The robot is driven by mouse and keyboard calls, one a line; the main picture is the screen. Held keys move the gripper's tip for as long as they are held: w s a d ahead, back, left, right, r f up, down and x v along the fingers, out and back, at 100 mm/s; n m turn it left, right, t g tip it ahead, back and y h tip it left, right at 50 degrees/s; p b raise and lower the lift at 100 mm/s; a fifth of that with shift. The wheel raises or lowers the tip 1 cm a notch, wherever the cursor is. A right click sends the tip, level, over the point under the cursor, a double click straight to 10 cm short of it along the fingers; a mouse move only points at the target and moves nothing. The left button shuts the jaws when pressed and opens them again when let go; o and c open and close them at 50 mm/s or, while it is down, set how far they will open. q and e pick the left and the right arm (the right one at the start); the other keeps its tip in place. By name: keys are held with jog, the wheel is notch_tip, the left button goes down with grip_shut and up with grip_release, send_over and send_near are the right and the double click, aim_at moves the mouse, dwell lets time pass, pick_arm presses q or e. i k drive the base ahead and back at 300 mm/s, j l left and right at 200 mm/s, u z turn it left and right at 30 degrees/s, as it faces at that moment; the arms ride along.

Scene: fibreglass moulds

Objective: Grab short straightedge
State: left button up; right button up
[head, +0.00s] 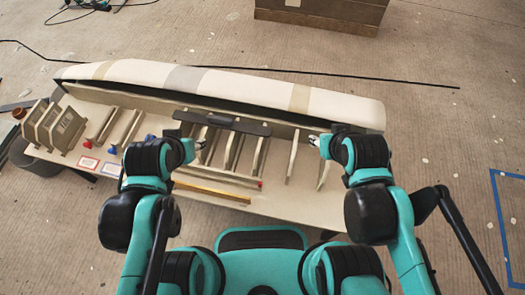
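A dark, straight bar (222,122) lies across the upright ribs in the middle of the cream mould bench; it may be the straightedge. A yellowish strip (212,191) lies along the bench's front part and could also be a straightedge; I cannot tell which is the short one. My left gripper (201,149) is just in front of the dark bar's left half and behind the yellowish strip, apparently holding nothing. My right gripper (314,141) is right of the dark bar, near the right-hand ribs, also apparently empty. Both sets of fingers are too small to read.
The long cream mould (230,84) runs along the bench's back. A slotted rack (54,126) stands at the left end. Red and blue small items and labelled cards (88,162) lie left of my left gripper. A wooden box (320,14) stands behind. A black cable crosses the floor.

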aim_at(218, 122)
jog(key=i+l+u, duration=0.1)
jog(key=u, duration=0.25)
jog(key=i+l+u, duration=0.2)
jog(key=u, duration=0.15)
jog(key=i+l, duration=0.05)
